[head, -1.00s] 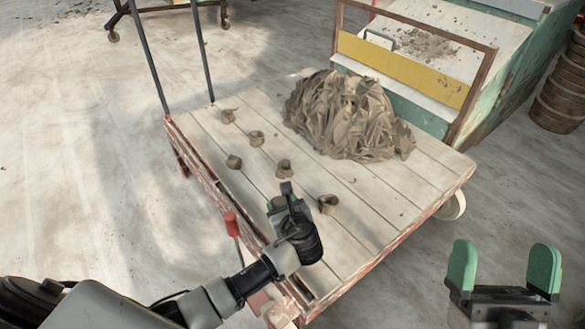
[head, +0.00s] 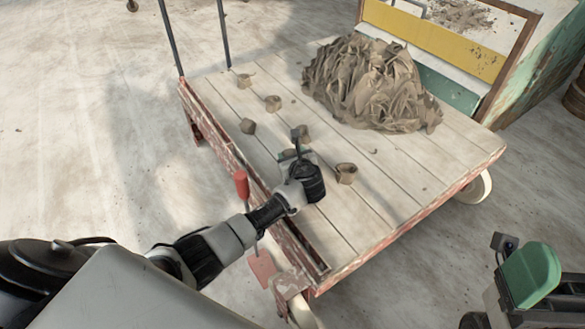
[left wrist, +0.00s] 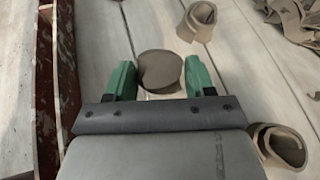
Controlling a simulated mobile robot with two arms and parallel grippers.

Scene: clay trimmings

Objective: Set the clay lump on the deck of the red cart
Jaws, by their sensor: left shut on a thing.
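The clay lump (left wrist: 160,70) is a smooth, rounded brown piece between the two green fingers of my left gripper (left wrist: 155,78) in the left wrist view. My left gripper is shut on it. In the head view the left gripper (head: 293,153) reaches over the left part of the red cart's pale plank deck (head: 385,200), and the lump is mostly hidden by it. I cannot tell whether the lump touches the planks. My right gripper (head: 530,275) is at the lower right, off the cart; its opening is hidden.
A big heap of clay trimmings (head: 370,85) covers the deck's far middle. Several clay curls lie around the left gripper, one (head: 346,173) close on its right. A red-handled lever (head: 241,185) stands at the cart's near side. The deck's near right is clear.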

